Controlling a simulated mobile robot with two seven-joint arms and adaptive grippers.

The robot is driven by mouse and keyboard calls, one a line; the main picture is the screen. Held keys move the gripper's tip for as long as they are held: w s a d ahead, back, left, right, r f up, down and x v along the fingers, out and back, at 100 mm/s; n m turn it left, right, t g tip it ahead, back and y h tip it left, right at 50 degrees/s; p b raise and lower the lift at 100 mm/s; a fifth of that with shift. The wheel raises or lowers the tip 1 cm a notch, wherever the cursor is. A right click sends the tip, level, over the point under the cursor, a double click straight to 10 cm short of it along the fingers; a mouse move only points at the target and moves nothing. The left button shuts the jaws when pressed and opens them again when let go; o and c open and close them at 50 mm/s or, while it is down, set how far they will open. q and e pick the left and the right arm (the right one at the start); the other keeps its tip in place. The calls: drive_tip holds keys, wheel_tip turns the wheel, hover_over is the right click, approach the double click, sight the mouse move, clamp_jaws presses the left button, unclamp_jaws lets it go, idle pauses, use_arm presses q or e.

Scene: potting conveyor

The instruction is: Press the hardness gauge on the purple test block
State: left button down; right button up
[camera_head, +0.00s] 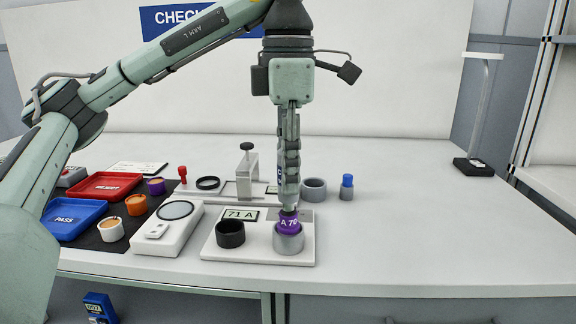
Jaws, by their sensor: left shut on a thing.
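My left gripper (289,205) points straight down and is shut on a small purple piece marked "A 70" (290,224). The lower end of the piece is at the mouth of a grey round cup (289,243) and is partly hidden by its rim. I cannot tell whether it rests on the bottom. The cup stands on the right of a white base plate (260,256), beside a black cup (230,234) and a card reading "71 A" (241,214). Another purple-topped piece (156,187) stands farther left. I cannot tell which thing is the gauge. My right gripper is out of view.

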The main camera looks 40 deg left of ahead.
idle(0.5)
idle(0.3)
use_arm(q)
drive_tip(key=shift+f, duration=0.45)
idle(1.2)
drive_tip(key=shift+r, duration=0.15)
wheel_tip(320, 180, up, 3)
drive_tip(key=p, duration=0.3)
drive_tip(key=shift+r, duration=1.45)
idle(0.7)
